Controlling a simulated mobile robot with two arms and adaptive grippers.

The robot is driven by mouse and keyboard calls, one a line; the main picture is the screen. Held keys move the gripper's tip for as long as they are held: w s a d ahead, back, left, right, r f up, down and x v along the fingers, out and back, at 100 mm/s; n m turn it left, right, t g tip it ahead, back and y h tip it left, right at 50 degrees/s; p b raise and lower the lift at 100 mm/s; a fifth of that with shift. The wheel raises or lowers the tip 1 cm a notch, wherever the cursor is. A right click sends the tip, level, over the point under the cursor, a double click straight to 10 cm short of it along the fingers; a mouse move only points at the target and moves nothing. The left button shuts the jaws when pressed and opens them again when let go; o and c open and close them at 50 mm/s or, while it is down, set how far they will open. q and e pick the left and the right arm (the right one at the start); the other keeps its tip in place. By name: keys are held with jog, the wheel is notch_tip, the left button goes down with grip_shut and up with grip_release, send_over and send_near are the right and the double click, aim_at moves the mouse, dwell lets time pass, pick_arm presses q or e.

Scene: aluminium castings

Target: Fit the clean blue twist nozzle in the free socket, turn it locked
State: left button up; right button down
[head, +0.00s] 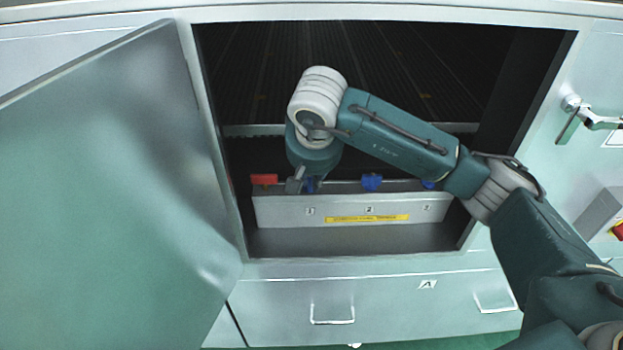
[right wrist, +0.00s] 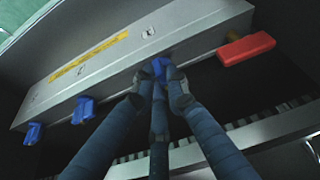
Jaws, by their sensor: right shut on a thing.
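My right gripper (head: 302,185) reaches through the open cabinet door to the pale header bar (head: 290,212). In the right wrist view its fingers (right wrist: 160,88) are shut on a blue nozzle (right wrist: 160,67), which is at the edge of the bar. The nozzle shows only in small part in the head view (head: 310,184); its seat in the bar is hidden, so I cannot tell how far in it sits or its turn. Two more blue nozzles (head: 371,182) (head: 428,184) sit along the bar to the right. My left gripper is not in view.
A red block (head: 264,179) sticks out at the bar's left end, close to my gripper. The door (head: 110,190) stands open on the left. The cabinet frame (head: 215,130) surrounds the opening. A yellow label (head: 368,218) is on the bar; a dark ribbed floor (head: 400,70) lies behind.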

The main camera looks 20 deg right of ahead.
jog(key=n+b, duration=0.1)
jog(key=n, duration=0.1)
jog(key=n+y+b, duration=0.1)
jog(key=n, duration=0.1)
jog(key=shift+d+f+y+b, duration=0.15)
jog(key=shift+d+y+b, duration=0.15)
jog(key=shift+d+n+y, duration=0.1)
jog(key=shift+n+y, duration=0.2)
jog(key=shift+n, duration=0.6)
jog(key=c, duration=1.7)
grip_release()
jog(key=shift+o, duration=0.2)
